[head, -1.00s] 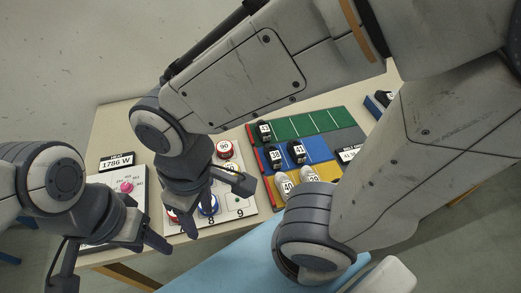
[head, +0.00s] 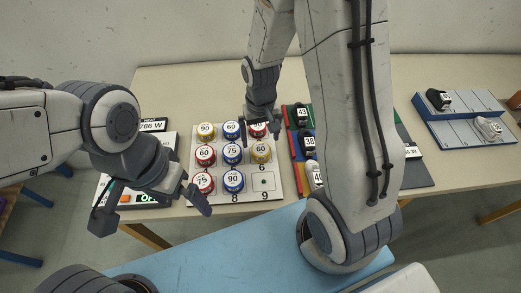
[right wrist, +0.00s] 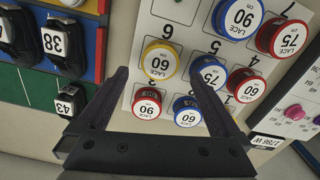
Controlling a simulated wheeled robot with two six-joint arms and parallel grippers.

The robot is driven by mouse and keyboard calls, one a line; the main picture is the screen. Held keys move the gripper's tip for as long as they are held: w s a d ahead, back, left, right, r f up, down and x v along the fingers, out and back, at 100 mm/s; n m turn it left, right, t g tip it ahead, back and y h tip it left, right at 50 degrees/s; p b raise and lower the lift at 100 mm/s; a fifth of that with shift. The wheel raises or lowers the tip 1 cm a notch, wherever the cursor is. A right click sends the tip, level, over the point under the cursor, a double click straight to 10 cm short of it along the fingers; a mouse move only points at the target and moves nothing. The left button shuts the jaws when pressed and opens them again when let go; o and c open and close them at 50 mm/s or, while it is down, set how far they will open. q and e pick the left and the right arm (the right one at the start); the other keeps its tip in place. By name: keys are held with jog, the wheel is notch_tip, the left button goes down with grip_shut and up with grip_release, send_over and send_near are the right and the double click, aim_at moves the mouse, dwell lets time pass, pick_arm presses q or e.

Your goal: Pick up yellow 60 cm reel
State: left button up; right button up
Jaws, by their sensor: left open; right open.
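The yellow 60 cm reel (head: 260,150) stands on the white numbered board (head: 234,197), at the spot marked 6. In the right wrist view the yellow reel (right wrist: 160,62) shows between the finger tips, its top label clear. My right gripper (head: 262,124) is open above the back right of the board, by the red 90 reel (head: 257,131), which it partly covers. It also shows in the right wrist view (right wrist: 161,76), with nothing held. My left gripper (head: 150,212) is open and empty in front of the board's left side.
Red 60 (head: 205,155), blue 75 (head: 232,153) and blue 60 (head: 231,131) reels stand close by on the board. Spot 9 (head: 264,182) holds no reel. Shoes on coloured mats (head: 292,118) stand to the right. A control panel (head: 124,197) lies at the left.

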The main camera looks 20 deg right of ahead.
aim_at(261, 149)
jog(key=shift+s+f+p, duration=0.1)
jog(key=shift+f+p, duration=0.25)
jog(key=shift+f, duration=2.8)
jog(key=c, duration=1.4)
jog(key=shift+o, duration=0.2)
jog(key=shift+r, duration=0.1)
